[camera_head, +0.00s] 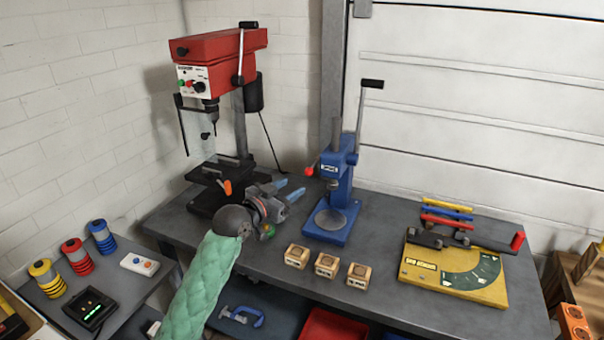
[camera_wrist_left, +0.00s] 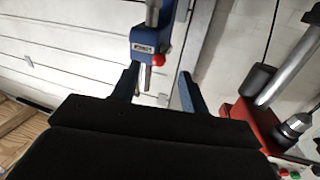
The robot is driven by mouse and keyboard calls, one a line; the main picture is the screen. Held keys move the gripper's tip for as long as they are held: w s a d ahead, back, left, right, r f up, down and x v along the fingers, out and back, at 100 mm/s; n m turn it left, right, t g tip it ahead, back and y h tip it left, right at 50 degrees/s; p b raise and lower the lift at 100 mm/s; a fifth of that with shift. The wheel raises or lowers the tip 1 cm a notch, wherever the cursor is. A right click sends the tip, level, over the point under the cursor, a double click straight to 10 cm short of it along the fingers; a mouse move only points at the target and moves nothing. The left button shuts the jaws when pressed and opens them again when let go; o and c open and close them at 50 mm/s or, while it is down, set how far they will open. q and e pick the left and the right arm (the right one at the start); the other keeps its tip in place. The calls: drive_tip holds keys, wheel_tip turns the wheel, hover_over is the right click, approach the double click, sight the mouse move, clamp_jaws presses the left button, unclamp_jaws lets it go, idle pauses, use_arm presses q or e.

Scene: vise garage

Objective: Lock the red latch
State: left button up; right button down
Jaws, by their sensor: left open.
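A small red knob (camera_head: 310,171), the likeliest red latch, sticks out from the left side of the blue press (camera_head: 338,180) in the head view. In the left wrist view the red knob (camera_wrist_left: 157,60) shows between my fingertips, beyond them, beside the blue press head (camera_wrist_left: 146,38). My left gripper (camera_head: 289,190) is open and empty, left of the press and pointing toward it. It also shows in the left wrist view (camera_wrist_left: 157,88), with a finger on each side. It looks apart from the knob. My right gripper is not in view.
A red drill press (camera_head: 215,50) stands behind left of my gripper. Several small wooden blocks (camera_head: 326,265) sit before the press. A yellow bending jig (camera_head: 455,270) with a red-ended handle (camera_head: 517,241) lies at the right. The press's long lever (camera_head: 363,110) rises behind its head.

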sight(306, 174)
use_arm(q)
drive_tip(key=shift+t, duration=0.3)
drive_tip(key=p+x, duration=0.1)
drive_tip(key=x, duration=0.2)
drive_tip(key=r+p+x, duration=0.1)
drive_tip(key=p+x, duration=0.1)
drive_tip(key=x, duration=0.1)
drive_tip(key=shift+r, duration=0.1)
drive_tip(key=shift+x, duration=0.9)
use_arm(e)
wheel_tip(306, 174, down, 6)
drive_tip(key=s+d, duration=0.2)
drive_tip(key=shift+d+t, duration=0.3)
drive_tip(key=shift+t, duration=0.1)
use_arm(q)
drive_tip(key=shift+c, duration=0.3)
clamp_jaws()
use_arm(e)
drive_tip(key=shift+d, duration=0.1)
